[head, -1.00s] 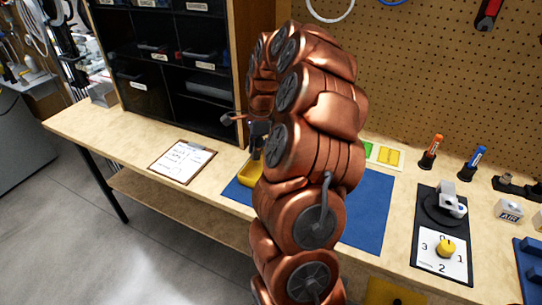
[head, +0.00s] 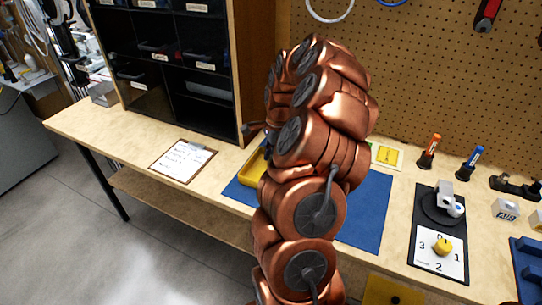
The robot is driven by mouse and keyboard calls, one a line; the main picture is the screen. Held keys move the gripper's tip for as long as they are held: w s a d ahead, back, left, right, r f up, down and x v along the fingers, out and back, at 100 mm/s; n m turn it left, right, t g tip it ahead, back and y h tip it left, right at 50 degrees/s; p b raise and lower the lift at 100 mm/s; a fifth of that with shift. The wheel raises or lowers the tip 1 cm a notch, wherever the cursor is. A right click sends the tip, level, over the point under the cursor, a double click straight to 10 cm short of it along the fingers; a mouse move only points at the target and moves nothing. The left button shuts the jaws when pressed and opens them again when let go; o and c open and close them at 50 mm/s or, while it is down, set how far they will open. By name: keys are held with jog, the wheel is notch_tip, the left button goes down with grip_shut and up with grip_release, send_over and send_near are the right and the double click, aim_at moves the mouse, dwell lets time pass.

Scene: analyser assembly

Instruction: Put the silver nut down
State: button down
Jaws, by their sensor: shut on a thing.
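My gripper (head: 267,150) shows only as a dark sliver at the left edge of my copper arm, above the back of the yellow tray (head: 250,180). Its fingers are mostly hidden behind the arm. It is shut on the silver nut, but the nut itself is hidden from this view. The yellow tray lies at the left end of the blue mat (head: 368,215), partly covered by my arm.
A clipboard (head: 183,160) lies left of the tray. A black shelf unit (head: 185,110) stands behind. Bare bench shows around the clipboard.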

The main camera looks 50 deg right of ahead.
jog(key=shift+f, duration=0.2)
jog(key=c, duration=1.2)
grip_release()
jog(key=shift+r, duration=0.1)
jog(key=shift+s+d+r+b, duration=0.15)
jog(key=shift+d+r+b, duration=0.1)
jog(key=shift+r, duration=1.75)
jog(key=shift+s+d+r+b, duration=0.1)
jog(key=shift+d+r+b, duration=0.15)
jog(key=shift+r, duration=1.8)
jog(key=shift+s+d+r+b, duration=0.15)
jog(key=shift+d+r+b, duration=0.1)
jog(key=shift+r, duration=1.75)
